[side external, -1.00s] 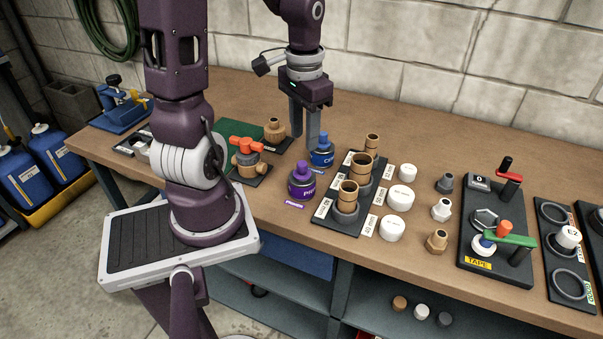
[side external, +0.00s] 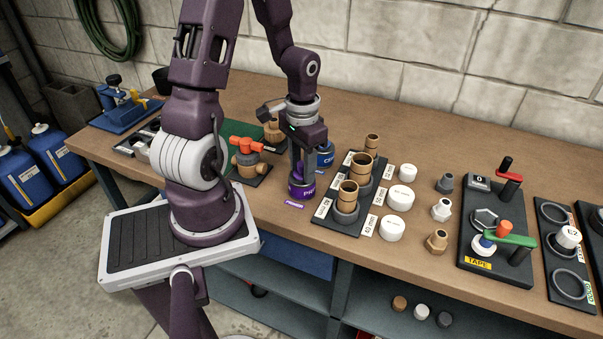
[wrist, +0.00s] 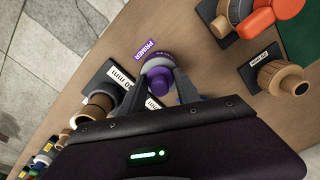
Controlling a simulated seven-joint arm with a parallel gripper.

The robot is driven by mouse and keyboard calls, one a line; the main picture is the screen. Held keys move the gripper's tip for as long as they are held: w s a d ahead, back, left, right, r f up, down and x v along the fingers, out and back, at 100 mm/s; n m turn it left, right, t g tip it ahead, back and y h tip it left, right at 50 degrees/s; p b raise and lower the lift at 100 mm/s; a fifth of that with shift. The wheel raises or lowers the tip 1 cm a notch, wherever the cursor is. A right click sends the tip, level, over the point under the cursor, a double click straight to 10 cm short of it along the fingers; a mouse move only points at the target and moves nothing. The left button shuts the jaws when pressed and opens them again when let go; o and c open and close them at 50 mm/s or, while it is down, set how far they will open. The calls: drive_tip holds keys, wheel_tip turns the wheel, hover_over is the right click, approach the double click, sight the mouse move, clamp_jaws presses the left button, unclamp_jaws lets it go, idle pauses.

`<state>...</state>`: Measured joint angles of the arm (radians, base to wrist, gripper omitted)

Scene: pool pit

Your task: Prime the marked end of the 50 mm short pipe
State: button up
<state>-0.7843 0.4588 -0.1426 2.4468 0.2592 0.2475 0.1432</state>
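The purple primer can (side external: 302,190) with its purple top stands on the bench behind a PRIMER label. In the wrist view the purple top (wrist: 157,86) sits between my fingers. My gripper (side external: 302,170) points down over the can, its fingers apart on either side of the top. Slim gaps seem to show beside it, and contact is not clear. Tan pipes stand upright in a black rack right of the can: a front pipe (side external: 348,193), a wider middle pipe (side external: 362,166) and a thin back pipe (side external: 372,143).
The blue can (side external: 326,154) stands close behind my gripper. An orange-handled valve (side external: 247,160) is to the left. White caps (side external: 392,229), several fittings and a black TAPE stand (side external: 498,263) are to the right. The bench's front edge is close to the primer.

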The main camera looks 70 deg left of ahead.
drive_tip(key=c, duration=0.6)
drive_tip(key=shift+r, duration=3.8)
drive_tip(key=w+d+r, duration=0.4)
drive_tip(key=w+d, duration=0.1)
drive_tip(key=w, duration=0.3)
drive_tip(key=shift+w+a+f, duration=0.1)
drive_tip(key=shift+w+f, duration=0.05)
drive_tip(key=shift+f, duration=0.9)
drive_tip(key=shift+w+f, duration=0.1)
drive_tip(key=shift+f, duration=0.95)
